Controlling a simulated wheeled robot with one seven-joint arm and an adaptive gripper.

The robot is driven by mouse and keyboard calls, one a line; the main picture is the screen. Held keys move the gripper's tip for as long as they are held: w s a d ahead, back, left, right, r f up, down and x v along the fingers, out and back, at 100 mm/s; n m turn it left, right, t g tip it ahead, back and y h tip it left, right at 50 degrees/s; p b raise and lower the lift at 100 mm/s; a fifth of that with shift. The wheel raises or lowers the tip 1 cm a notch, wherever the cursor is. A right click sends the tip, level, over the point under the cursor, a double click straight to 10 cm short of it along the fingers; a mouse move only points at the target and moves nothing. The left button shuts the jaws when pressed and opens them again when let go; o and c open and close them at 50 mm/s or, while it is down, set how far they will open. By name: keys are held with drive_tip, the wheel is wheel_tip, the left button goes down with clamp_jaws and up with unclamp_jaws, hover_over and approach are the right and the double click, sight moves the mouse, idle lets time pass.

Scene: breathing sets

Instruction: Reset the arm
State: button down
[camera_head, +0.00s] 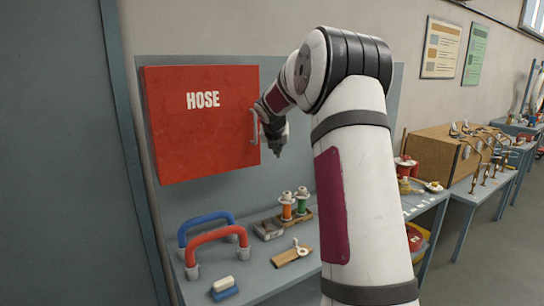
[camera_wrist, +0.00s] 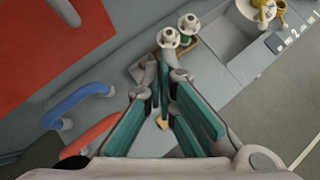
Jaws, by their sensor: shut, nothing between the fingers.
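My arm rises at the centre right of the head view and bends over toward the red hose box. My gripper (camera_head: 276,150) hangs at the box's right side, beside its grey handle (camera_head: 254,126); whether it touches the handle I cannot tell. The red hose box (camera_head: 190,130) is on the wall panel and its front looks closed. In the wrist view my gripper (camera_wrist: 167,92) has its teal-padded fingers close together at the tips, with nothing held. The box's red face (camera_wrist: 40,50) fills the upper left there.
Below is a grey bench (camera_head: 262,278) with a blue handle (camera_head: 205,220), a red handle (camera_head: 215,236), a blue-and-white block (camera_head: 224,287), a wooden piece (camera_head: 291,254) and a stand with orange and green spools (camera_head: 287,210). A wooden crate (camera_head: 432,150) and more tables stand right.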

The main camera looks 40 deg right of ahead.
drive_tip(key=shift+s+r, duration=0.35)
drive_tip(key=s+a+r+m+y, duration=0.15)
drive_tip(key=s+a+m, duration=0.25)
drive_tip(key=a, duration=0.5)
drive_tip(key=s+a+r+m, duration=0.3)
drive_tip(key=a+m, duration=0.1)
drive_tip(key=a, duration=0.4)
drive_tip(key=s+a+r+m+y, duration=0.15)
drive_tip(key=s+a+m, duration=0.25)
drive_tip(key=a, duration=0.5)
drive_tip(key=s+a+f+m+y+b, duration=0.1)
drive_tip(key=s+a+f+m+y, duration=0.1)
drive_tip(key=s+a+m, duration=0.5)
drive_tip(key=s+a+f+m+y+b, duration=0.1)
drive_tip(key=s+a+f+m, duration=0.4)
drive_tip(key=s+a, duration=0.5)
drive_tip(key=s+m, duration=0.2)
drive_tip(key=s, duration=0.2)
drive_tip(key=shift+s+a+f+y, duration=0.2)
drive_tip(key=shift+s+y, duration=0.05)
drive_tip(key=shift+y, duration=0.15)
